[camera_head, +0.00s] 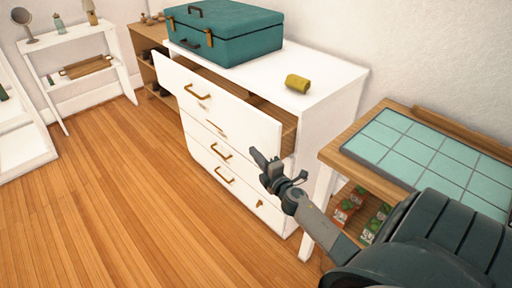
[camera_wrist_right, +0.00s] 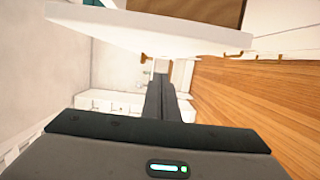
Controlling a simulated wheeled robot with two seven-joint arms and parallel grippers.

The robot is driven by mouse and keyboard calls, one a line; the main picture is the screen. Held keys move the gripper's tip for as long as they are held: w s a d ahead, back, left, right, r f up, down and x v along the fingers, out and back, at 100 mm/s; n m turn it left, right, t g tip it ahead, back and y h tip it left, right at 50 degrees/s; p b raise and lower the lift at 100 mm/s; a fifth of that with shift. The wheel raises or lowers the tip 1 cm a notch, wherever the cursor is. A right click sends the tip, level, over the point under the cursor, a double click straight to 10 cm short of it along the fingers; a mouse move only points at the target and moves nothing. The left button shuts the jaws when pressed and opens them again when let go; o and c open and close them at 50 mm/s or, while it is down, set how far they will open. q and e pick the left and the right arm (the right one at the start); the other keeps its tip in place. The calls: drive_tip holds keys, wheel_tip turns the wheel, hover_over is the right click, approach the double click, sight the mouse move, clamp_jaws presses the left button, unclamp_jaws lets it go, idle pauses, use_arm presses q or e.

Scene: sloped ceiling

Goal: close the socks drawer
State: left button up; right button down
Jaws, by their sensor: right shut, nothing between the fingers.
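The white dresser (camera_head: 334,108) has its top drawer (camera_head: 240,114) pulled out; the wooden side shows at its right end. I cannot see a socks label or what lies inside. The lower drawers look shut. My right gripper (camera_head: 262,160) is shut and empty, just in front of the lower right corner of the open drawer's front. In the right wrist view, a white drawer front (camera_wrist_right: 150,30) spans the top, past the closed fingers (camera_wrist_right: 158,95); contact is not visible. My left gripper is not in view.
A teal case (camera_head: 225,32) and a yellow-green roll (camera_head: 297,83) lie on the dresser top. A wooden table (camera_head: 335,152) with a teal tiled top stands close on the right, with small packets (camera_head: 345,210) below. The wooden floor (camera_head: 110,190) at left is clear.

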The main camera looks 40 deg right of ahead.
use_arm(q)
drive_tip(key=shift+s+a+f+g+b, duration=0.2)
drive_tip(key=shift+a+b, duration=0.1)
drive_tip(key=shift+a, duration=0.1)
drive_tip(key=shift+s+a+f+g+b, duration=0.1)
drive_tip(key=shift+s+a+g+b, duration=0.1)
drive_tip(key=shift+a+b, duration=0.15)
use_arm(e)
drive_tip(key=v, duration=1)
use_arm(q)
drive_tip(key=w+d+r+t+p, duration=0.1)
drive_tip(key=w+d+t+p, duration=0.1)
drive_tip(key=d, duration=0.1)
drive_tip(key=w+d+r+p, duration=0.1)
drive_tip(key=p, duration=0.1)
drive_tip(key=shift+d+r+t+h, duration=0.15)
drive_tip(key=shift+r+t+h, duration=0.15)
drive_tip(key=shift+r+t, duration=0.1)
use_arm(e)
drive_tip(key=a+r+x, duration=0.1)
drive_tip(key=a+x, duration=0.1)
drive_tip(key=x, duration=0.7)
drive_tip(key=shift+w+a, duration=0.2)
drive_tip(key=shift+w, duration=0.15)
drive_tip(key=shift+w+r, duration=0.1)
drive_tip(key=shift+w, duration=0.05)
